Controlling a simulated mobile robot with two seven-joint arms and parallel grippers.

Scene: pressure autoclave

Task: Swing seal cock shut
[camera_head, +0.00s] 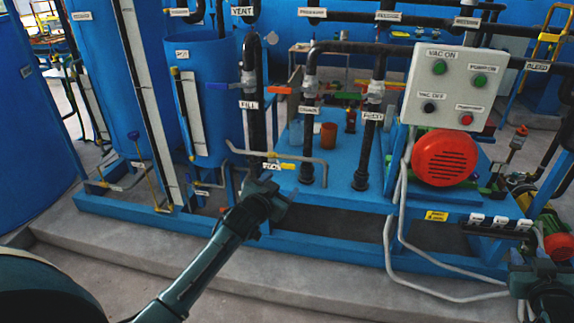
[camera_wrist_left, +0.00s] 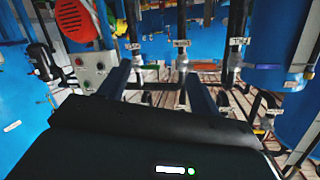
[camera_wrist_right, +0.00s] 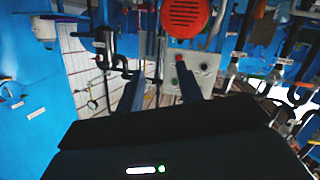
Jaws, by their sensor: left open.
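No label that I can read clearly says seal, so I cannot tell for sure which valve is the seal cock. A short yellow handle (camera_head: 288,166) sits beside a small white label (camera_head: 271,167) on the low pipework under the FILL pipe. My left gripper (camera_head: 281,196) is open and empty, just below that handle and apart from it. Its spread fingers also show in the left wrist view (camera_wrist_left: 158,85). My right gripper (camera_head: 538,275) is at the lower right edge; in the right wrist view (camera_wrist_right: 160,88) its fingers stand apart with nothing between them.
A grey bent pipe (camera_head: 300,160) runs close above my left gripper. Other coloured handles, one orange (camera_head: 279,90), sit on the upright pipes. A control box (camera_head: 450,85) and red motor (camera_head: 444,157) stand to the right. A blue frame rail (camera_head: 330,247) runs along the concrete step.

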